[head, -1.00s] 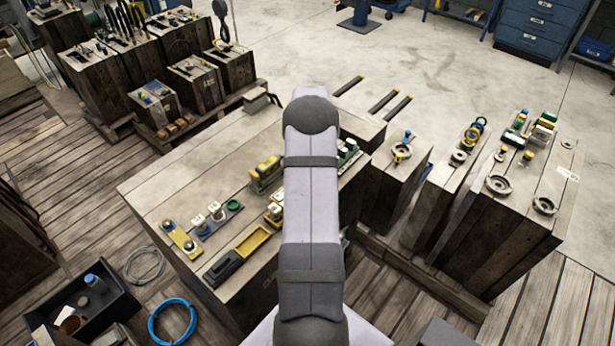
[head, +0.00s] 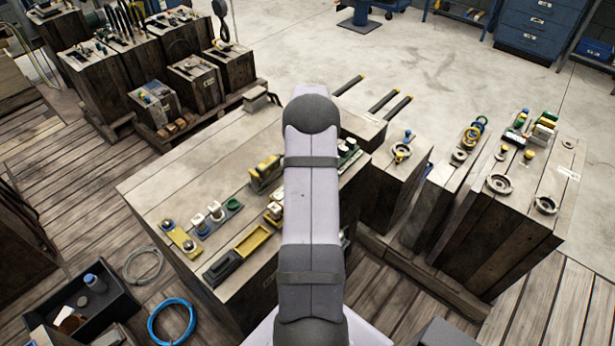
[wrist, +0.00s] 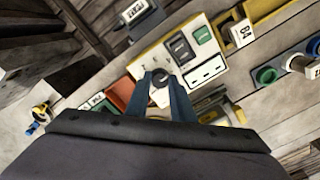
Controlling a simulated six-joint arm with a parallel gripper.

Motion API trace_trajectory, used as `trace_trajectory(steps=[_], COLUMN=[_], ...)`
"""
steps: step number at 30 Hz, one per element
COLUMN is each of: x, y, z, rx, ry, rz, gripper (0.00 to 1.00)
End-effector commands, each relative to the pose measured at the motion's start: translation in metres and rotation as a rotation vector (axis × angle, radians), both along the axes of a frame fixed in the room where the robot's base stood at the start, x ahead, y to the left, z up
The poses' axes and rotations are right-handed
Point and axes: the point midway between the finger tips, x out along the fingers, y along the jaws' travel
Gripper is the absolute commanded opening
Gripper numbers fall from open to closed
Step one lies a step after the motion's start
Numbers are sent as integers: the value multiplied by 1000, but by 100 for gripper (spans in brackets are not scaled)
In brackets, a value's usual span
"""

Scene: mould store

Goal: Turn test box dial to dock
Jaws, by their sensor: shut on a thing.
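I cannot read the labels or tell which mark the dial points to. In the head view my arm hides the gripper and the dial.
A yellow tray (wrist: 268,12) and a green-capped part (wrist: 266,76) lie to the right in the wrist view. An orange-red bin (wrist: 118,92) is close on the left. In the head view, a yellow tray (head: 252,240) and several small fittings share the wooden bench top (head: 160,192).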

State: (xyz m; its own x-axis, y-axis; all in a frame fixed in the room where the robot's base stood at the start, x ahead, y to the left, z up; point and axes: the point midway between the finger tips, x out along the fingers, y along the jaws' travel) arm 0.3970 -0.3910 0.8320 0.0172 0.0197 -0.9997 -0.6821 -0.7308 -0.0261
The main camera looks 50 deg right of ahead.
Motion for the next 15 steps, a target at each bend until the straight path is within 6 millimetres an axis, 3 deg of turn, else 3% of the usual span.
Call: trace_trajectory(steps=[15], x=[1], y=[0], z=[1], rx=[-1], ry=[-1], rz=[-218], gripper=[0])
